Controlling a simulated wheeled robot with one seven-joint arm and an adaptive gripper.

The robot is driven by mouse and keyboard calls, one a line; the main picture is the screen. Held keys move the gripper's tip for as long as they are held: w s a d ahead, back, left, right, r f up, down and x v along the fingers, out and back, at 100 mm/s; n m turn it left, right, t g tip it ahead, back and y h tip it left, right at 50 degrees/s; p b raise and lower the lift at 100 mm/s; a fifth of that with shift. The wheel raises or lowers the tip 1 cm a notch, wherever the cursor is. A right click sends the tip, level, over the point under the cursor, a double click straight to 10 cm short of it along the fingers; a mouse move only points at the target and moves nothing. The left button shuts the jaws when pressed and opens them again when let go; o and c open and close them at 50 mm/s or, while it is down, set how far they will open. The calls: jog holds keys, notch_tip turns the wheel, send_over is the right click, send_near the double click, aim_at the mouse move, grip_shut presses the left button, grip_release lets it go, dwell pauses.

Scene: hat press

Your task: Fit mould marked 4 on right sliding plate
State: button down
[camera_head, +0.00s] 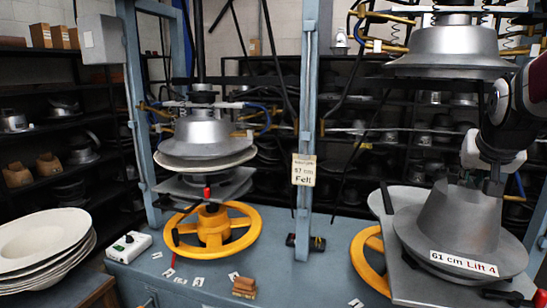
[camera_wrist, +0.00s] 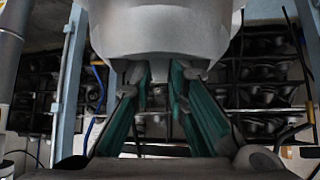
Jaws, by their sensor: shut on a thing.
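The mould marked 4 (camera_head: 447,222) is a grey, hat-shaped metal form with a wide brim, labelled "61 cm Lift 4". It stands upright at the right of the head view. My gripper (camera_head: 492,183) is shut on its top. The teal-padded fingers (camera_wrist: 160,90) also show in the wrist view. The right sliding plate (camera_head: 397,280) is a flat grey plate below the mould and shows past its left side. The mould is over the plate and hides much of it. I cannot tell whether the two touch.
An upper metal form (camera_head: 455,45) hangs above the right plate. A yellow handwheel (camera_head: 368,262) is beside that plate. A blue post (camera_head: 306,130) with a "Felt" sign (camera_head: 304,170) separates it from the left press (camera_head: 200,138). Pale hat blanks (camera_head: 40,240) are stacked at left.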

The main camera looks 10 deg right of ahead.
jog(key=shift+r, duration=0.2)
jog(key=c, duration=1.5)
grip_release()
jog(key=shift+f, duration=0.3)
jog(key=v, duration=1.2)
jog(key=shift+s+r, duration=0.1)
